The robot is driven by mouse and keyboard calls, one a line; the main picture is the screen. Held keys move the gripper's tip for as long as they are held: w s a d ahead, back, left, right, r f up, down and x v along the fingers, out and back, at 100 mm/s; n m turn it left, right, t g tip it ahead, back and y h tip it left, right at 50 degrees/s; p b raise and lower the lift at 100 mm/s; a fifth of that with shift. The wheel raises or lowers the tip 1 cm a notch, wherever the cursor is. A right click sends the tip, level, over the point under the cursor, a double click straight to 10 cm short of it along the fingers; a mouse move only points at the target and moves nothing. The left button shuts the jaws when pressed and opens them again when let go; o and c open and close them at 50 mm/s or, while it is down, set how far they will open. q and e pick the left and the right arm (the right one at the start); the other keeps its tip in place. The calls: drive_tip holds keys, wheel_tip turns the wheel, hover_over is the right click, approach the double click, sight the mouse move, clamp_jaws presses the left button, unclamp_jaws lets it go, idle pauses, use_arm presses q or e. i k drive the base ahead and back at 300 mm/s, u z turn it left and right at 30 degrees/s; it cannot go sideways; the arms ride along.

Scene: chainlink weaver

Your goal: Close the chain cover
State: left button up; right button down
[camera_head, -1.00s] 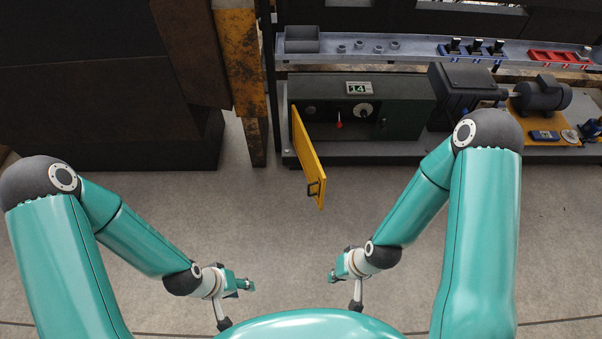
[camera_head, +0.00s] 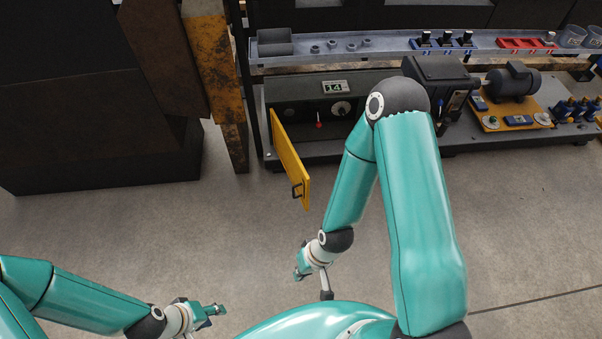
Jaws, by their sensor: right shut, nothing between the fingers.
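The chain cover is a yellow hinged panel (camera_head: 290,160) at the left of the dark machine housing. It stands swung open, sticking out toward me, with a dark handle (camera_head: 297,191) near its free end. My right gripper (camera_head: 299,274) is shut and empty, below the handle in the picture and apart from it. My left gripper (camera_head: 216,312) is low in the picture, left of my right one and well away from the cover. It looks empty, but its fingers are too small to tell whether they are parted.
The housing (camera_head: 285,93) has a display reading 14, a dial (camera_head: 341,108) and a red lever (camera_head: 319,124). A rusty yellow post (camera_head: 232,135) stands left of the cover. A shelf with small parts runs above. The grey floor before the cover is clear.

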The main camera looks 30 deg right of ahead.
sight(296, 172)
drive_tip(key=u, duration=0.15)
drive_tip(key=i, duration=1)
drive_tip(key=z, duration=0.9)
